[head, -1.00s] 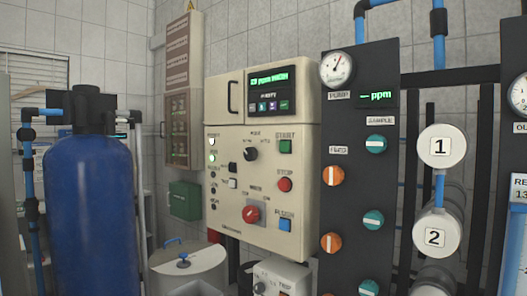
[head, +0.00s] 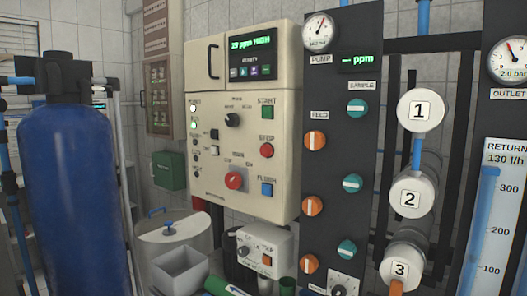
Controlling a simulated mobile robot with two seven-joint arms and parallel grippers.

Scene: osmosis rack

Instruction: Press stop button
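The stop button is a round red button (head: 266,150) on the right side of the beige control panel (head: 215,178), under the label STOP. The panel display (head: 250,43) reads "23 ppm HIGH", and a lamp (head: 193,123) at the panel's left glows. Neither of my grippers is in view, and nothing covers the stop button.
A dark rack panel (head: 340,150) with gauges and orange and teal knobs stands right of the control panel. White numbered cylinders (head: 421,111) are further right. A large blue tank (head: 75,200) stands at left. A small white box (head: 265,248) and grey bin (head: 178,272) are below.

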